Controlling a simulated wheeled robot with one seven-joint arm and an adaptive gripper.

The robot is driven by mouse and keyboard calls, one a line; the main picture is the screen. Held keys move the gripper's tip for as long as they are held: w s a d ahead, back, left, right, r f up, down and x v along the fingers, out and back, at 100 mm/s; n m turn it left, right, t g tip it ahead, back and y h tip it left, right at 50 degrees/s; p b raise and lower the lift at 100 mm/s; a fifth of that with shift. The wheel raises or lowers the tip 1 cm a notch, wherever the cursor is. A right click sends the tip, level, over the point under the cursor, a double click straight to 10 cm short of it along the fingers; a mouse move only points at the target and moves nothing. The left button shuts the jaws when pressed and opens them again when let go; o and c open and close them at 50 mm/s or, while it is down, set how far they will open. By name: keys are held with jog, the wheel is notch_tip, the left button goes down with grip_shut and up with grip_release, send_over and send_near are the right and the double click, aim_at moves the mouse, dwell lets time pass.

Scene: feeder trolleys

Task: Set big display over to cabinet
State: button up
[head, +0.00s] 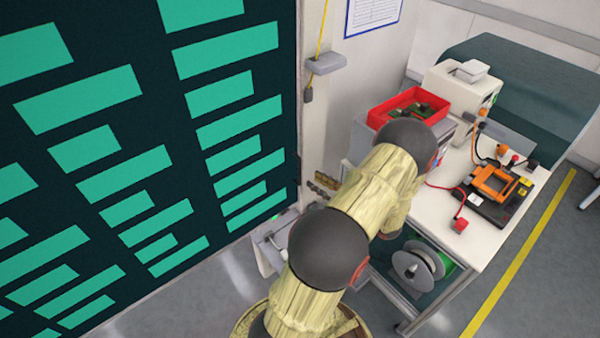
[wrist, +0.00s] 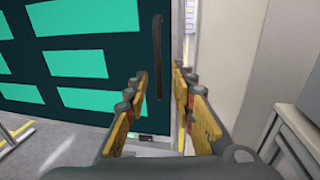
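The big display (head: 140,130) is a tall dark teal panel with rows of bright green bars. It fills the left of the head view and also shows at the left of the wrist view (wrist: 75,40). A dark upright bar handle (wrist: 157,50) stands near its right edge. My gripper (wrist: 160,78) is open, with its two yellow-and-grey fingers apart. The handle appears between the fingertips in the wrist view, but I cannot tell whether it is within their reach. My arm hides most of the gripper in the head view. I cannot tell which surface is the cabinet.
A white workbench (head: 465,235) stands at the right, with a red bin (head: 408,103), a black-and-orange device (head: 497,188) and cables on it. A cable reel (head: 415,265) sits below. A yellow floor line (head: 520,255) runs beside it. A pale wall (wrist: 230,50) lies right of the display.

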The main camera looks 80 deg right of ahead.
aim_at(300, 184)
jog(key=x, duration=0.2)
jog(key=b+x, duration=0.1)
jog(key=x, duration=0.5)
jog(key=shift+a+r, duration=0.2)
jog(key=shift+r, duration=0.05)
jog(key=c, duration=0.3)
grip_shut()
dwell(0.3)
